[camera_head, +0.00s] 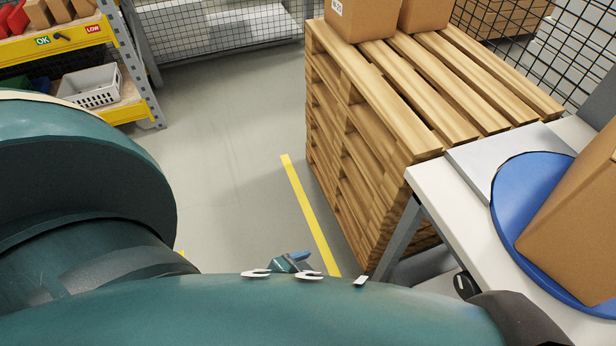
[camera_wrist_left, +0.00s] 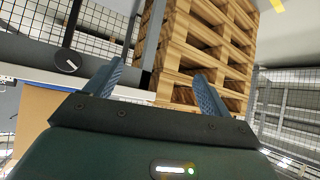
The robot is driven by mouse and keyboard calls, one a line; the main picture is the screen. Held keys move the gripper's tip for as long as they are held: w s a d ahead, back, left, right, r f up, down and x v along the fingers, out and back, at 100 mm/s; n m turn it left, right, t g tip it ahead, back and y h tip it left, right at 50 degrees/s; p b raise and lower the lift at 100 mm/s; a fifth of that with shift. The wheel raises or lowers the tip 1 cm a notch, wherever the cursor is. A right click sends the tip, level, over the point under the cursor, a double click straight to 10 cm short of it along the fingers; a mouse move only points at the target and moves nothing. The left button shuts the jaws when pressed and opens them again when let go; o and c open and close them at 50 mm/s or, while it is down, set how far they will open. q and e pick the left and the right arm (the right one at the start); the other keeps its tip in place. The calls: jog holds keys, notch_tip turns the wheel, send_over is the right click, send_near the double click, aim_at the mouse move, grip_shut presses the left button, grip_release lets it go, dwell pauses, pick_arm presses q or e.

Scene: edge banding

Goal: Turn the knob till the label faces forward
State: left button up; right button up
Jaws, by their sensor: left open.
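The knob (camera_head: 465,285) is black and round with a white mark, on the front side of the white table at the lower right of the head view. It also shows at the left of the left wrist view (camera_wrist_left: 67,61). A blue turntable (camera_head: 508,222) carries a brown carton (camera_head: 583,225); I see no label on the carton's visible faces. My left gripper (camera_wrist_left: 158,70) is open and empty, apart from the knob. In the head view it barely shows past my arm (camera_head: 299,261), left of the knob. My right gripper is not in view.
A stack of wooden pallets (camera_head: 380,130) with cartons on top stands beside the white table (camera_head: 433,190). A shelf rack (camera_head: 130,70) with bins is at the upper left. The grey floor with a yellow line (camera_head: 308,210) is clear between them. My arm covers the lower part.

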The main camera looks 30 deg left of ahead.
pick_arm(q)
jog(key=shift+w+a, duration=0.15)
jog(key=shift+a, duration=0.3)
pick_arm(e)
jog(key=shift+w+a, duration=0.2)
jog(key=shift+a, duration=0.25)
